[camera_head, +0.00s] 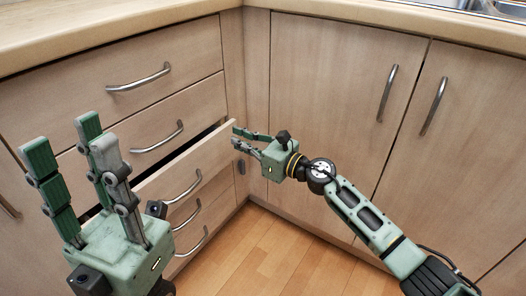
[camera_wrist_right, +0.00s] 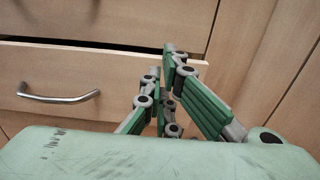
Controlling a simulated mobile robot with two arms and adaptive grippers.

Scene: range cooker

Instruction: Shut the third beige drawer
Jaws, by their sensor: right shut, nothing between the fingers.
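The third beige drawer (camera_head: 210,154) stands pulled out from the cabinet, with a dark gap above its front. Its curved metal handle (camera_head: 183,188) shows below the top edge, and the drawer front also shows in the right wrist view (camera_wrist_right: 100,72). My right gripper (camera_head: 236,137) is shut and empty at the right end of the drawer front; its fingers (camera_wrist_right: 172,60) overlap that end in the wrist view. I cannot tell whether they touch it. My left gripper (camera_head: 66,138) is open and empty, fingers up, in front of the drawers at left.
Closed drawers with metal handles lie above (camera_head: 160,137) and below (camera_head: 192,243) the open one. Closed cupboard doors (camera_head: 330,90) stand to the right, under the worktop (camera_head: 110,25). The wooden floor (camera_head: 265,255) in front is clear.

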